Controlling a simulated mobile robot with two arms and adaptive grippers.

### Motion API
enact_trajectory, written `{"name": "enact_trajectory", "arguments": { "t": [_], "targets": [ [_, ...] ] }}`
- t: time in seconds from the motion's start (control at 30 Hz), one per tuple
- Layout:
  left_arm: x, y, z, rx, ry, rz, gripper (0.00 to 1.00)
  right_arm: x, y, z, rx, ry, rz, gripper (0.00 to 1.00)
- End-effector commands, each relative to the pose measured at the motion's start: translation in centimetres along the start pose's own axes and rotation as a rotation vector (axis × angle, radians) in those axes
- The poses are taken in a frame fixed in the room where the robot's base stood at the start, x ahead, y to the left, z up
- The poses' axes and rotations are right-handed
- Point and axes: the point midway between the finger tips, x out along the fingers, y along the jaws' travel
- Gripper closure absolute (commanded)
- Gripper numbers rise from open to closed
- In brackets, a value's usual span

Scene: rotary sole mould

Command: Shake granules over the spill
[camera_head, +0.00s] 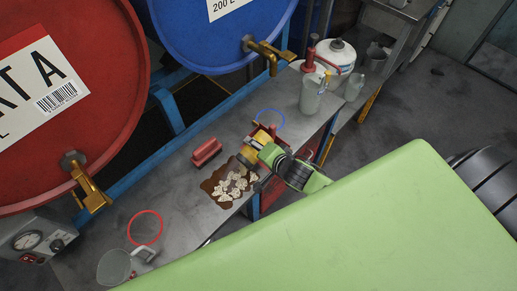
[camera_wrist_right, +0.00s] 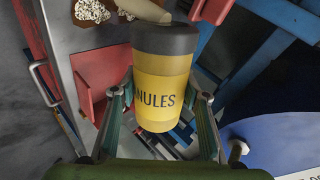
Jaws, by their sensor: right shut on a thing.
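The yellow granules canister (camera_wrist_right: 163,85) has a dark grey top and stands between the two fingers of my right gripper (camera_wrist_right: 160,100), which is shut on it. In the head view the canister (camera_head: 262,138) is partly hidden by my right gripper (camera_head: 266,150) and looks tilted. It is just up and right of the spill. The brown spill (camera_head: 211,185) lies on the grey bench with pale granules (camera_head: 233,188) clumped over much of it. Part of the spill (camera_wrist_right: 92,12) shows at the top of the wrist view. My left gripper is not in view.
A red block-like object (camera_head: 207,152) lies beside the spill. A red drum (camera_head: 95,130) and a blue drum (camera_head: 190,30) with brass taps overhang the bench. Clear jugs (camera_head: 312,95) (camera_head: 114,267) stand at both ends.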

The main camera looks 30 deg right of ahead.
Motion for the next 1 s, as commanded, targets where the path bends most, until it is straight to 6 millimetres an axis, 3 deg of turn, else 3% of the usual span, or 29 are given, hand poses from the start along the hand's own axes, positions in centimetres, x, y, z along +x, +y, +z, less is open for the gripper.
{"name": "enact_trajectory", "arguments": {
  "t": [1.0],
  "targets": [
    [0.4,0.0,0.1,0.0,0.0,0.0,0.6,2.8,-2.5,0.0,-0.001,0.001,-0.004,0.89]
  ]
}}
